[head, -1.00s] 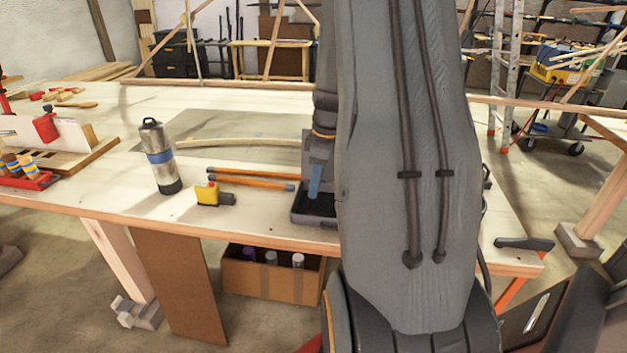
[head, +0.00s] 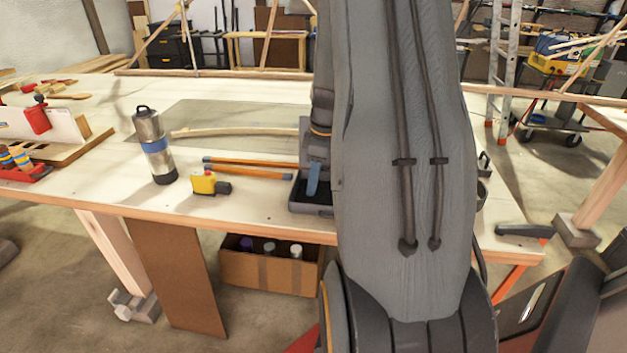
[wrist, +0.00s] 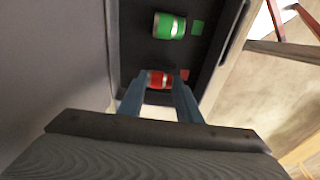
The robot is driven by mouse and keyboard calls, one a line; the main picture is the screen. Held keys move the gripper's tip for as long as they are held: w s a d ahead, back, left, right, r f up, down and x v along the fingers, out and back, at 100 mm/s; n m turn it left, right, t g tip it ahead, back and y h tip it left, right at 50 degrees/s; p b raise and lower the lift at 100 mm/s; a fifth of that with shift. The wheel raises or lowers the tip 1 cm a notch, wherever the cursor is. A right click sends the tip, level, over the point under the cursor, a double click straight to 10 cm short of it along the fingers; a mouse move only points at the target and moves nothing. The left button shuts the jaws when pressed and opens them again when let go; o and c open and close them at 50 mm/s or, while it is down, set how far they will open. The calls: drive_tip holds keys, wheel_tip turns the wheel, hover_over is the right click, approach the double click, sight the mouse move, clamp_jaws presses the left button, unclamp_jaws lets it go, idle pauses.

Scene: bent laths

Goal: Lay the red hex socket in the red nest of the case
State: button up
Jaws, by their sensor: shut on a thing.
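The red hex socket (wrist: 160,79) lies on its side between my gripper's fingertips (wrist: 161,76) in the wrist view, and the fingers are shut on it. It is within the outline of the dark case (wrist: 139,52), level with a red square mark (wrist: 185,74). The fingers hide part of it, and I cannot tell whether it touches the nest floor. A green socket (wrist: 168,26) lies in the case beside a green square (wrist: 197,27). In the head view the case (head: 309,209) sits at the table's front edge, with one blue finger of my gripper (head: 313,180) reaching into it.
My arm hides much of the case's right side in the head view. Left of the case are two orange-brown rods (head: 247,173), a yellow tape measure (head: 204,182) and a steel bottle (head: 153,147). A dark-handled tool (head: 524,231) lies at the table's right corner.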

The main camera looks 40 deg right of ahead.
drive_tip(key=shift+f+b, duration=0.35)
drive_tip(key=shift+f, duration=0.35)
idle(0.5)
drive_tip(key=o, duration=1.1)
drive_tip(key=shift+r, duration=0.15)
drive_tip(key=shift+r+p, duration=2.5)
drive_tip(key=shift+r, duration=0.95)
